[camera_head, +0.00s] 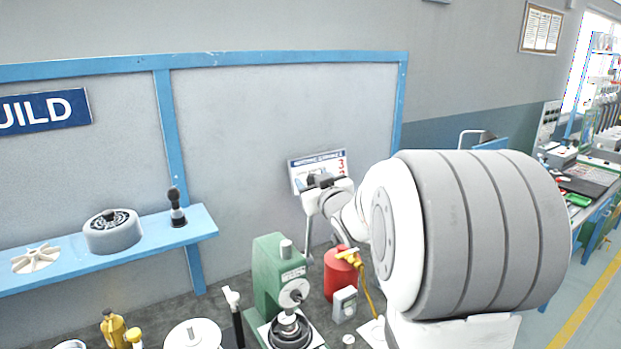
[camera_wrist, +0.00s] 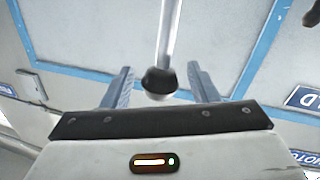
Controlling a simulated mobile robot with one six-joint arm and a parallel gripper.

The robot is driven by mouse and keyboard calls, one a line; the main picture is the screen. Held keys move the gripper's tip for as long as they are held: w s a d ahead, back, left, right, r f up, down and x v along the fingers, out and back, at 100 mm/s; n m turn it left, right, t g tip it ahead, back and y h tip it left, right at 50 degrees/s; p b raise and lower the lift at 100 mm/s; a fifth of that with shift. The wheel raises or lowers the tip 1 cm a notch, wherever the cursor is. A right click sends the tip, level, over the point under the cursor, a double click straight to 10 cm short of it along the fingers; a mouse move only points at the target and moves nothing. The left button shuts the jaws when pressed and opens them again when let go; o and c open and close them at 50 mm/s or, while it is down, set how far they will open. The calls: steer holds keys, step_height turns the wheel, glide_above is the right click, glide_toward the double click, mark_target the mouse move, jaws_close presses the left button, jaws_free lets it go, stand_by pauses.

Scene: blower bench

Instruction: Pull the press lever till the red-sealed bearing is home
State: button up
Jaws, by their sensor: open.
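The green press (camera_head: 268,272) stands on the bench, with a round pale hub on its side. A grey lever rod (camera_head: 308,230) rises from near the press towards my gripper (camera_head: 322,182). In the wrist view the lever rod (camera_wrist: 168,35) ends in a black knob (camera_wrist: 158,80). The knob shows between the two spread fingers of my gripper (camera_wrist: 161,88), with a gap on each side. My gripper is open. A dark round part (camera_head: 290,331) sits at the press base. I cannot make out the red-sealed bearing or its seating.
A red canister (camera_head: 340,277) with a yellow nozzle and a small grey box (camera_head: 344,304) stand right of the press. A white round part (camera_head: 193,335) and a yellow bottle (camera_head: 113,328) stand left. A blue shelf (camera_head: 150,240) and a wall sign (camera_head: 318,162) are behind.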

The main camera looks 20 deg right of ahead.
steer(key=shift+w, duration=0.1)
steer(key=shift+c, duration=0.3)
jaws_close()
stand_by(0.4)
